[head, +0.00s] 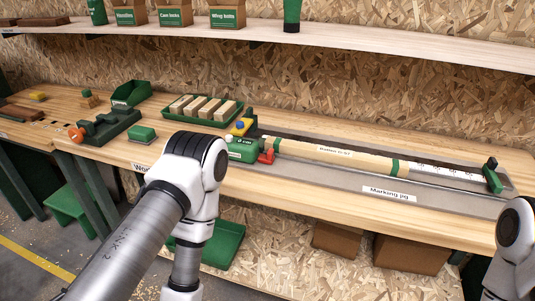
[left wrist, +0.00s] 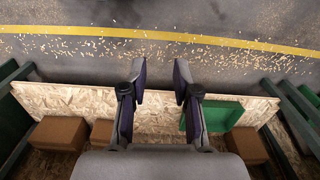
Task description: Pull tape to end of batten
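The wooden batten (head: 335,154) lies in the marking jig (head: 350,183) on the bench, with a green band near its right part. A green tape case (head: 243,149) reading "0 cm" sits at the batten's left end, with a red piece (head: 267,156) beside it. A white marked strip (head: 445,171) lies at the right end, near a black and green end block (head: 492,176). My left gripper (left wrist: 160,76) is open and empty in the left wrist view, facing the floor. It is hidden in the head view. My right gripper is out of view; only its arm shows at the right edge.
A green tray of wooden blocks (head: 203,109), a small green block (head: 142,134) and a dark green fixture (head: 105,126) stand left of the jig. A yellow and blue piece (head: 241,126) sits behind the tape case. Cardboard boxes (head: 410,254) and a green bin (left wrist: 216,116) are below the bench.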

